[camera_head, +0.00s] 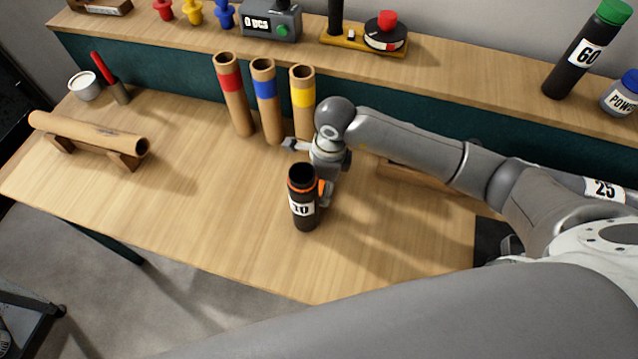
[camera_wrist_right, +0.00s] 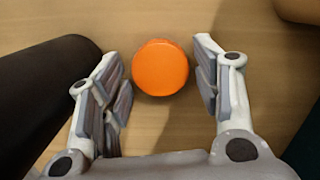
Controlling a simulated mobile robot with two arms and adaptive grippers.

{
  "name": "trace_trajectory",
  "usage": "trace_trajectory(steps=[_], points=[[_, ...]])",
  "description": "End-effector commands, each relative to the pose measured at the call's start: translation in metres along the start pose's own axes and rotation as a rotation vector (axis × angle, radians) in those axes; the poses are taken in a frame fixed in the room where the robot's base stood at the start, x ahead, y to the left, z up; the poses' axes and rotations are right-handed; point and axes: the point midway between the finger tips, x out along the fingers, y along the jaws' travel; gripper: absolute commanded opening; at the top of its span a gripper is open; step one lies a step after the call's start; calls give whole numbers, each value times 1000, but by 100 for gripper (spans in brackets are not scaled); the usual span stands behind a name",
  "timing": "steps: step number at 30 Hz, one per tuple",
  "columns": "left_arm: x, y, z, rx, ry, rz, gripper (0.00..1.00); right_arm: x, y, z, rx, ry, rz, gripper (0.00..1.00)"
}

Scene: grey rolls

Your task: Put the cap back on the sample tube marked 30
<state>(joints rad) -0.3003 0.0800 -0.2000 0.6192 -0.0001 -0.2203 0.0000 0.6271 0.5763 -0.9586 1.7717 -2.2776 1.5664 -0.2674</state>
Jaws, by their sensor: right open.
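An uncapped black tube (camera_head: 304,211) with an orange band near its open top stands upright on the table. Its white label ends in 0; the first digit is turned partly away and is hard to read. It shows as a dark shape at left in the wrist view (camera_wrist_right: 40,95). An orange cap (camera_wrist_right: 160,67) is between the spread fingers of my right gripper (camera_wrist_right: 160,85), with gaps on both sides. In the head view, only a bit of the cap (camera_head: 322,187) shows behind the tube. My right gripper (camera_head: 322,190) points down, open, close behind the tube. My left gripper is out of view.
Three cardboard tubes with red, blue and yellow bands (camera_head: 265,100) stand behind my right gripper. A brown roll (camera_head: 88,132) rests on a wooden cradle at left. A raised shelf (camera_head: 460,75) holds a tube marked 60 (camera_head: 585,53). Table space left of the black tube is clear.

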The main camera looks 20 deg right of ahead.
Motion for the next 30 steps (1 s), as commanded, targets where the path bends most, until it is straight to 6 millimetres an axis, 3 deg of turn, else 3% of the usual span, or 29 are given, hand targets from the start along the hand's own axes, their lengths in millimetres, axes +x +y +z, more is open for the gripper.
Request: trace_trajectory(steps=[11,17,30], points=[[0,0,0,0,0,0,73,4,0,0,0,1,-1,58],[0,0,0,0,1,0,73,3,0,0,1,1,-1,37],[1,0,-1,0,1,0,73,-1,-1,1,0,-1,-2,37]])
